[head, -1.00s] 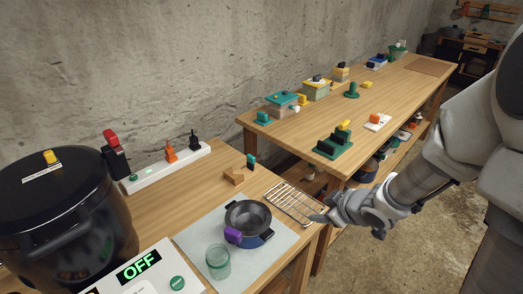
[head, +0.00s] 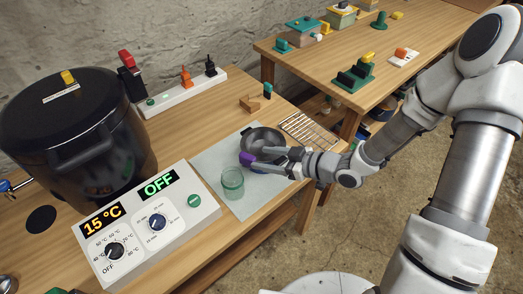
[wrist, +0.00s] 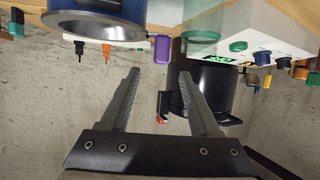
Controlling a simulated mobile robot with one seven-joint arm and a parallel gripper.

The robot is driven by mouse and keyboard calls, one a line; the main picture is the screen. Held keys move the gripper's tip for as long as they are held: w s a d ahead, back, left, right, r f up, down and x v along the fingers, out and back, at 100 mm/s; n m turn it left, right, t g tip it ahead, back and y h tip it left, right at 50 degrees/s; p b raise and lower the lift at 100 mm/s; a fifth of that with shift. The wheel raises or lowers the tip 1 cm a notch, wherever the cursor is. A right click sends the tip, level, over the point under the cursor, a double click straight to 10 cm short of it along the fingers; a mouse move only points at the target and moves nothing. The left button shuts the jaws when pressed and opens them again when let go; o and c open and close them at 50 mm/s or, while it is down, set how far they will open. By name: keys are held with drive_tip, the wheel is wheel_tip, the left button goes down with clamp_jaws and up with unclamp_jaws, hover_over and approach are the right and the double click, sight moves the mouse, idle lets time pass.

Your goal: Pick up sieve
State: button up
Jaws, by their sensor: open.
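The sieve (head: 262,138) appears to be the dark grey bowl with a purple handle (head: 247,158), set in a blue vessel on a pale mat (head: 205,160). Its mesh cannot be made out. In the wrist view the purple handle (wrist: 162,48) shows just beyond and between my fingertips, beside the blue vessel (wrist: 95,28). My gripper (head: 268,160) is open and empty at the front right of the bowl, its fingers pointing left toward the handle; it also shows in the wrist view (wrist: 159,74). My fingers hide part of the blue vessel.
A green glass jar (head: 232,182) stands close to the handle. A wire rack (head: 310,134) lies behind the gripper. A control box (head: 145,222) reading OFF and a large black pot (head: 75,125) are at left. A small wooden block (head: 250,104) lies behind the bowl.

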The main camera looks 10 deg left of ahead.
sight(239, 155)
drive_tip(key=x, duration=0.9)
drive_tip(key=shift+w+a+f, duration=0.1)
drive_tip(key=shift+a+f, duration=0.1)
clamp_jaws()
